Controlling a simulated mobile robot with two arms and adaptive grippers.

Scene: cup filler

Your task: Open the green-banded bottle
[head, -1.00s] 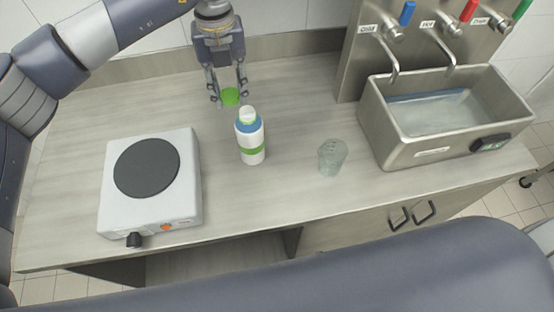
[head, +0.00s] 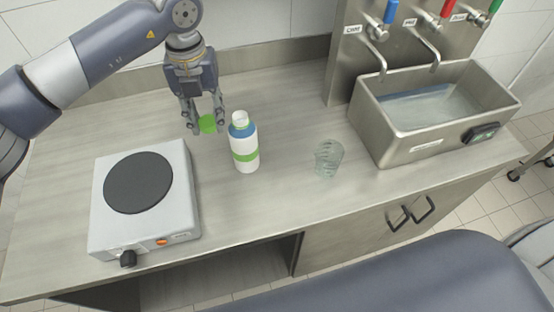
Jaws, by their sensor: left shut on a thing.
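The green-banded bottle (head: 244,143) stands upright on the counter in the head view. It is white with a blue shoulder, a green band and a bare white neck with no cap on it. My left gripper (head: 207,125) is just left of the bottle's top, apart from it. It is shut on a green cap (head: 207,123), which shows between its fingertips. My right gripper is not in view.
A hot plate (head: 145,195) sits on the counter (head: 275,215) at the left. A clear cup (head: 328,158) stands right of the bottle. A metal basin (head: 393,150) under taps with blue, red and green handles is at the right.

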